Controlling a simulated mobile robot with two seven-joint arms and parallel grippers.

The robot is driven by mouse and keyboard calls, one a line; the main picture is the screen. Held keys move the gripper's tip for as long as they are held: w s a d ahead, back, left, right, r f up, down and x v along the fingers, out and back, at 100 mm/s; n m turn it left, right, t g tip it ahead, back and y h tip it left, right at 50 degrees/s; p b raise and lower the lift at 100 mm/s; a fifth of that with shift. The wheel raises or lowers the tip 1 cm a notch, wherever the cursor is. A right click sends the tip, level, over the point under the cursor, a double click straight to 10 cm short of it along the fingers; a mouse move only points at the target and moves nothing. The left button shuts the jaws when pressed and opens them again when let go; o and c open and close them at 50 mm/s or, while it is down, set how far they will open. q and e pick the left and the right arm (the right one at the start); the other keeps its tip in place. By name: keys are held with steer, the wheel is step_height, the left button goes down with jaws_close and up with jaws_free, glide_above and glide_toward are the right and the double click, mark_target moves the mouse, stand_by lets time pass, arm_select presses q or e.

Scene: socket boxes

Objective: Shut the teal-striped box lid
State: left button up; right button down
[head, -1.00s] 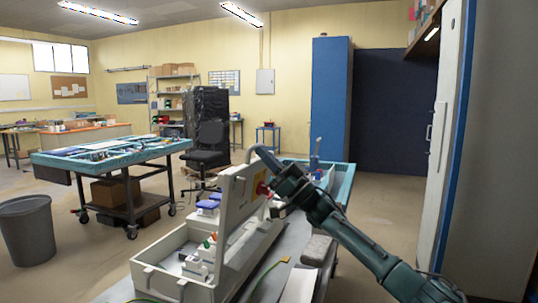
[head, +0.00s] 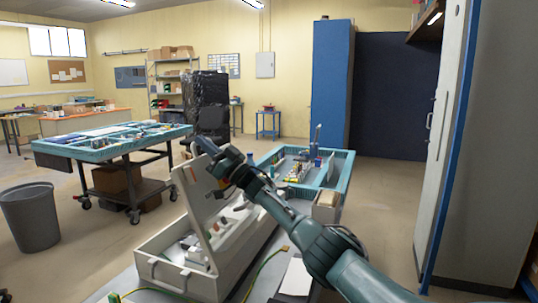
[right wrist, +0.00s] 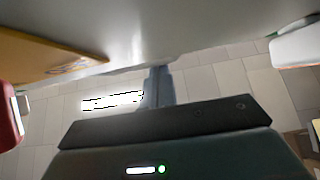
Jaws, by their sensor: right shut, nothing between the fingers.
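The light grey box (head: 172,273) stands on the bench in the head view, with several small parts inside. Its lid (head: 192,200) is partly open and tilts left over the box. I cannot make out a teal stripe on it. In the right wrist view the shut fingers (right wrist: 160,85) reach toward the grey lid face (right wrist: 190,25), and contact is hard to tell. A yellow label (right wrist: 50,45) and a red socket (right wrist: 8,120) show there. My left gripper is out of view.
A teal-edged tray (head: 335,172) with parts lies behind the box. A white sheet (head: 296,277) and a green-yellow cable (head: 262,268) lie on the bench to the right. A teal-topped cart (head: 112,148) and a grey bin (head: 30,222) stand left, with free floor between.

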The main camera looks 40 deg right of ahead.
steer(key=shift+w+a+f+g+h+p, duration=0.1)
steer(key=shift+w+a+g+h+p, duration=0.2)
steer(key=shift+w+g, duration=0.2)
steer(key=shift+w+a+f+g+h+p, duration=0.15)
steer(key=shift+w+a+g+h, duration=0.1)
steer(key=shift+w+g, duration=0.25)
steer(key=shift+w+a+f, duration=0.25)
steer(key=shift+w+f, duration=0.05)
steer(key=shift+w, duration=0.3)
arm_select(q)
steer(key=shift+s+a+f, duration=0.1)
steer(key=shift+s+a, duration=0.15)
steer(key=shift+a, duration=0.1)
arm_select(e)
steer(key=shift+f+g, duration=0.1)
steer(key=shift+g, duration=0.2)
steer(key=shift+w, duration=0.1)
arm_select(q)
steer(key=shift+p, duration=0.3)
